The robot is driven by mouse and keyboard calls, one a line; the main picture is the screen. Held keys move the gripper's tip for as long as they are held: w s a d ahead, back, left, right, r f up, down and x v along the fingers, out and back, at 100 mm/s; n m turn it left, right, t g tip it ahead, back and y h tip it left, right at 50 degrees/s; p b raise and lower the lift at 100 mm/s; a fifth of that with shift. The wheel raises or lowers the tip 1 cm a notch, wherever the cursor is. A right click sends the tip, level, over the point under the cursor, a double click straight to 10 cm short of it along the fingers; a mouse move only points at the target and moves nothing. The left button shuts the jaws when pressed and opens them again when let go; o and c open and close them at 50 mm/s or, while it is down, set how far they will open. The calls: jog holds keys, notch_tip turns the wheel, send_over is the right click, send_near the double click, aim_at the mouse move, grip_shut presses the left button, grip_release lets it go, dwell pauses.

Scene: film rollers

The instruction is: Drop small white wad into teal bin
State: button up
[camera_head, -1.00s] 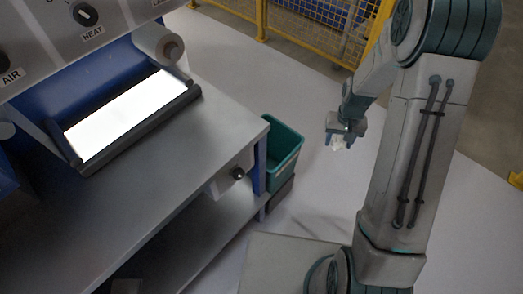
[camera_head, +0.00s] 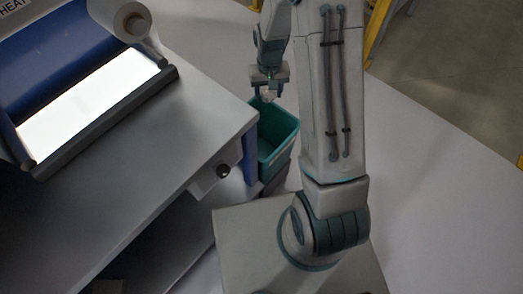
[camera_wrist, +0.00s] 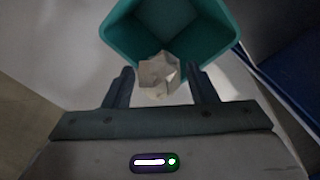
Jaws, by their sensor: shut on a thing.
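The small white wad (camera_wrist: 159,73) is a crumpled, pale lump between the fingertips of my gripper (camera_wrist: 161,80) in the wrist view. My gripper is shut on it. The teal bin (camera_head: 277,140) stands on the floor beside the right end of the grey workbench, open at the top. In the head view my gripper (camera_head: 268,93) hangs over the far part of the bin's opening, with the wad (camera_head: 268,95) small and pale at its tips. In the wrist view the bin (camera_wrist: 115,35) opens just beyond the wad.
The grey workbench (camera_head: 150,130) carries a blue machine with a bright white panel (camera_head: 90,110) and a white roll (camera_head: 132,20). Yellow fencing (camera_head: 377,35) stands behind my arm. Pale floor lies open to the right.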

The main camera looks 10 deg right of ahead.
notch_tip(320, 180, down, 11)
jog(key=m+b, duration=0.1)
jog(key=b, duration=1.3)
jog(key=shift+w+a, duration=0.15)
jog(key=shift+a, duration=0.05)
notch_tip(320, 180, down, 6)
jog(key=b, duration=0.4)
jog(key=shift+r+b, duration=0.15)
jog(key=shift+b, duration=0.15)
jog(key=o, duration=1)
notch_tip(320, 180, up, 14)
jog(key=p, duration=0.5)
